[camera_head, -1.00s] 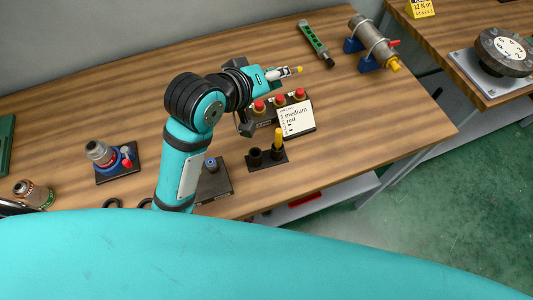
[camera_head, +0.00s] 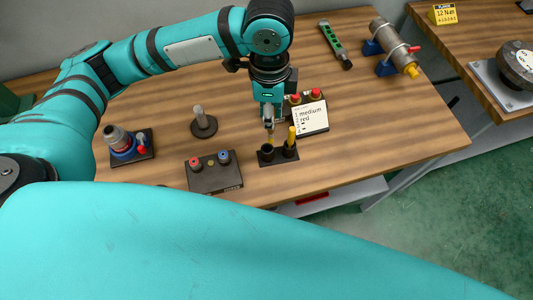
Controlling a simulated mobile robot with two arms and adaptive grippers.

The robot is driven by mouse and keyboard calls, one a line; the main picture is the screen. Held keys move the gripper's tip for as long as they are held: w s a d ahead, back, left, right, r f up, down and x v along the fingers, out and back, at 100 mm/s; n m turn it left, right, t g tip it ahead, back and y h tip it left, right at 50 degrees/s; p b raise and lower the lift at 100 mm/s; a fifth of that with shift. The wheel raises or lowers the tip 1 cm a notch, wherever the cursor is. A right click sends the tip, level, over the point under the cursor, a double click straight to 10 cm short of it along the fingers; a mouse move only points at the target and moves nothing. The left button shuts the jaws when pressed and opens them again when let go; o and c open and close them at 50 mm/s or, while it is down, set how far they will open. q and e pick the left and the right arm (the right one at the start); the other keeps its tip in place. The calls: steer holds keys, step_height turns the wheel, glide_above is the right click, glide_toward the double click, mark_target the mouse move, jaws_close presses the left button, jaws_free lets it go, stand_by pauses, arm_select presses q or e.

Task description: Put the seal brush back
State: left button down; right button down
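My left gripper (camera_head: 269,126) points down just above the left cup of a small black two-cup holder (camera_head: 280,157). It is shut on a slim, yellow-ended tool, which I take to be the seal brush (camera_head: 270,139). Its lower end is over or in the left cup; I cannot tell which. Much of the brush is hidden by the fingers. A yellow-handled tool (camera_head: 291,136) stands upright in the right cup. My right gripper is not in view.
To the left are a black box with knobs (camera_head: 214,173), a grey post on a round base (camera_head: 204,123) and a vise-like fixture (camera_head: 129,145).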

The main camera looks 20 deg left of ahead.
arm_select(q)
step_height(320, 180, down, 10)
steer(key=p, duration=0.1)
steer(key=shift+a, duration=0.3)
steer(key=c, duration=1.2)
jaws_free()
steer(key=shift+c, duration=0.2)
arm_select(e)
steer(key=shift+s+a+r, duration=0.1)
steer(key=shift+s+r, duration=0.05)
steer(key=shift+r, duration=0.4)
arm_select(q)
steer(key=shift+r, duration=0.1)
step_height(320, 180, up, 12)
steer(key=shift+b, duration=0.65)
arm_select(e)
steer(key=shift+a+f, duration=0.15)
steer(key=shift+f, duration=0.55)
